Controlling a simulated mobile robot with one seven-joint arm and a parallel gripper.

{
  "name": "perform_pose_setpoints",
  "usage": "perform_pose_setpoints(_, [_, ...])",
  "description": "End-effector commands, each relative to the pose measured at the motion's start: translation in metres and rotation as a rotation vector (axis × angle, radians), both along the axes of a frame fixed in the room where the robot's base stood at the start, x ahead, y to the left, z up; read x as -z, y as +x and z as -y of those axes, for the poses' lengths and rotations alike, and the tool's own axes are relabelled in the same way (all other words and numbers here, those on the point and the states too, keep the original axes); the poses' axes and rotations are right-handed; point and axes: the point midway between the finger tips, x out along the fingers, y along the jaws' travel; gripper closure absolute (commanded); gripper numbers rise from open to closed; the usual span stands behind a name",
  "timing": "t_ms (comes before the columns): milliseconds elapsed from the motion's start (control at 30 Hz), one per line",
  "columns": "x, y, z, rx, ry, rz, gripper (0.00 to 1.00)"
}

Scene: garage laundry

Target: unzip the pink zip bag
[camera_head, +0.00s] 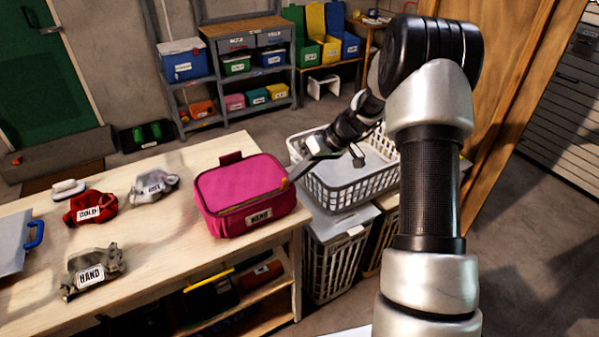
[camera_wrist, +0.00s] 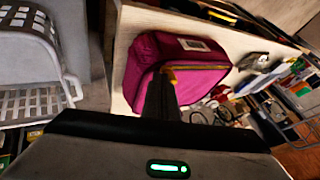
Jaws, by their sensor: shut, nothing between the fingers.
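The pink zip bag (camera_head: 240,192) sits near the right end of the wooden table, with a label on its front and a gold zip line along its upper edge. In the wrist view the bag (camera_wrist: 190,68) lies just ahead of my gripper (camera_wrist: 168,80). My gripper (camera_head: 292,176) reaches in from the right, its fingertips at the bag's right upper corner, by a small yellow-orange zip pull (camera_wrist: 169,75). The fingers look closed together with nothing seen between them. I cannot tell whether they touch the pull. The lid looks closed.
The wooden table (camera_head: 150,250) also holds a red cloth bundle (camera_head: 90,208), a grey one (camera_head: 152,185) and a camouflage one (camera_head: 93,270), each labelled. A white laundry basket (camera_head: 350,190) stands right of the table under my arm.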

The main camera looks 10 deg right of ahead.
Motion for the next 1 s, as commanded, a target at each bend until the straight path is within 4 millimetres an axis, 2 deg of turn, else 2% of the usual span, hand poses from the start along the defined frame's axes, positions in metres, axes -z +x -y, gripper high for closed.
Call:
perform_pose_setpoints(133, [0.001, -0.001, -0.004, -0.001, 0.001, 0.0, 1.0])
perform_pose_setpoints(267, [0.003, -0.006, -0.019, -0.003, 0.001, 0.0, 1.0])
perform_pose_setpoints(800, [0.004, -0.049, -0.148, -0.006, 0.0, 0.001, 1.0])
perform_pose_setpoints(1000, [0.002, -0.058, -0.177, -0.002, 0.0, 0.0, 1.0])
